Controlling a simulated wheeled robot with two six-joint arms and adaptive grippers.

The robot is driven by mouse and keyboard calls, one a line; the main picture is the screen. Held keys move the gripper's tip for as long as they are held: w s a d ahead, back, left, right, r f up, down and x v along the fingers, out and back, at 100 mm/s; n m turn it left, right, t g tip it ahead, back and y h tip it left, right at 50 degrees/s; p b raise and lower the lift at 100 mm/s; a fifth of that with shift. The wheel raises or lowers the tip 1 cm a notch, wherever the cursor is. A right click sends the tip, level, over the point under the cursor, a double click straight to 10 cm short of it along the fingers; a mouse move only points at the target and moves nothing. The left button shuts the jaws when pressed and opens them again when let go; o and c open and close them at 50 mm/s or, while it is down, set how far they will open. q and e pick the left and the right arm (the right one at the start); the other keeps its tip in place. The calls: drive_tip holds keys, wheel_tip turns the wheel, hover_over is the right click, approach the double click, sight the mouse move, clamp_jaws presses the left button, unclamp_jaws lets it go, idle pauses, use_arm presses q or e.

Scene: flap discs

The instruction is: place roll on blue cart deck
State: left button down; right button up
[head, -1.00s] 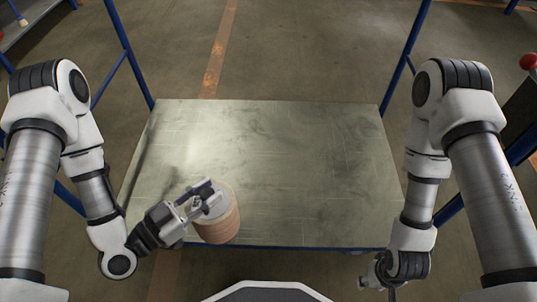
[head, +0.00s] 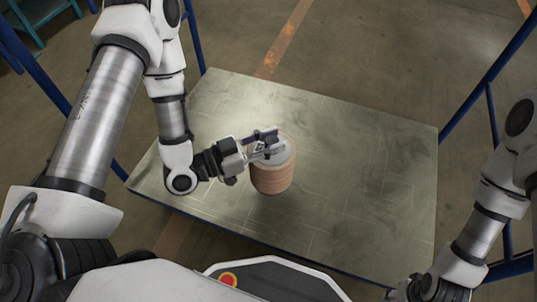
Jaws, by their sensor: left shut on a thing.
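The roll (head: 272,178) is a short tan-orange cylinder with a pale grey top. It is upright over the near-middle part of the cart deck (head: 360,180), a grey-green scuffed plate with blue frame posts. My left gripper (head: 268,147) is shut on the roll at its top, coming from the left. The fingers hide part of the roll's top. I cannot tell whether the roll's bottom touches the deck. My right gripper (head: 415,290) is only partly visible at the bottom edge, and its fingers cannot be made out.
Blue posts (head: 490,75) rise at the deck's corners. The rest of the deck is bare, with free room behind and to the right of the roll. A blue shelf (head: 38,15) stands at the far left. The concrete floor (head: 370,45) carries an orange line.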

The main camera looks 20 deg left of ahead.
use_arm(q)
drive_tip(key=w+f+b, duration=0.4)
drive_tip(key=w+b, duration=0.1)
drive_tip(key=w, duration=0.5)
drive_tip(key=shift+w+f+b, duration=0.15)
drive_tip(key=shift+b, duration=0.25)
drive_tip(key=c, duration=0.8)
unclamp_jaws()
drive_tip(key=shift+f, duration=0.15)
drive_tip(key=p+v, duration=0.6)
drive_tip(key=v, duration=0.6)
